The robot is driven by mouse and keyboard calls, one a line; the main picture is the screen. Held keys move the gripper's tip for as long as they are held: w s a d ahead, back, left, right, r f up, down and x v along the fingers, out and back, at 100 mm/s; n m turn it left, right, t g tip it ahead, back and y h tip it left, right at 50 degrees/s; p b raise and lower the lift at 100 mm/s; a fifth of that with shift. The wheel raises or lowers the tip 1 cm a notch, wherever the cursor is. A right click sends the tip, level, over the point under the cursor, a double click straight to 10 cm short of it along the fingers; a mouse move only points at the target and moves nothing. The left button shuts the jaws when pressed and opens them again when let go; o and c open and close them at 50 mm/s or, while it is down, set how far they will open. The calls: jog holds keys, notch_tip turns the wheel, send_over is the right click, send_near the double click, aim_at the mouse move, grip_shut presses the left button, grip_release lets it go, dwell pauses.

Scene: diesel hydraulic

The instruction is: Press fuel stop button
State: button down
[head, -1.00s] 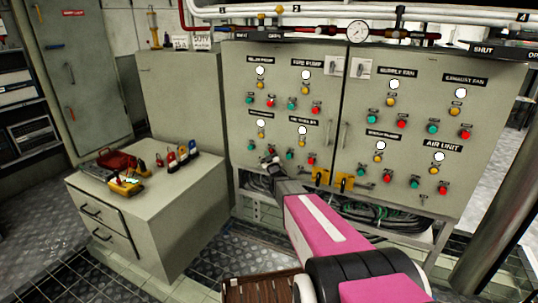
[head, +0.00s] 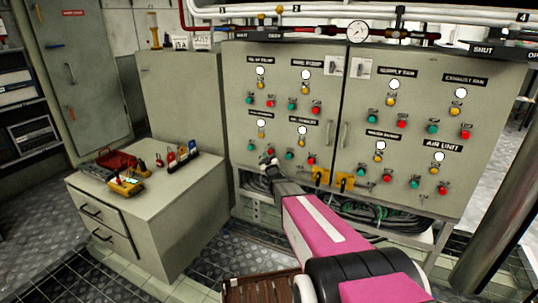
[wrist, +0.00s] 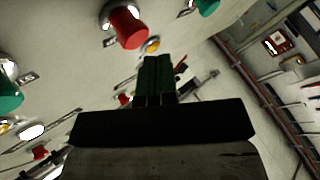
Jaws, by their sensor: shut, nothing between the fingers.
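My gripper (head: 266,163) is in front of the lower left part of the grey control cabinet (head: 236,125). It is shut and empty, its dark fingers together in the wrist view (wrist: 158,65). In the wrist view a large red button (wrist: 127,27) stands just beyond and left of the fingertips. A gap or contact there cannot be told. Another red button (wrist: 122,99) is beside the fingers, partly hidden. No label reading fuel stop is legible, so I cannot tell which button it is. In the head view my gripper covers part of the lower left button group.
Several red, green and yellow buttons and white lamps fill the cabinet doors. Yellow handles (head: 344,182) and cables (head: 375,215) are below. A low drawer cabinet (head: 150,225) with tools stands left. Pipes with a gauge (head: 357,31) run above.

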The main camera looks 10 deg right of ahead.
jog(key=s+a, duration=0.1)
jog(key=s, duration=0.1)
jog(key=s+a, duration=0.2)
dwell(0.5)
jog(key=shift+s, duration=0.1)
dwell(0.4)
jog(key=s+d+f+m+g+h, duration=0.1)
jog(key=s+f+m+g+h, duration=0.2)
jog(key=s+g, duration=0.4)
jog(key=s+d+f+m+g, duration=0.15)
jog(key=s+f+g, duration=0.3)
jog(key=s, duration=0.45)
jog(key=s+a+m+g, duration=0.1)
jog(key=s+g, duration=0.8)
jog(key=s, duration=1)
jog(key=shift+a+r+m, duration=0.25)
jog(key=shift+r+m, duration=0.1)
jog(key=shift+m, duration=0.4)
jog(key=shift+g, duration=0.25)
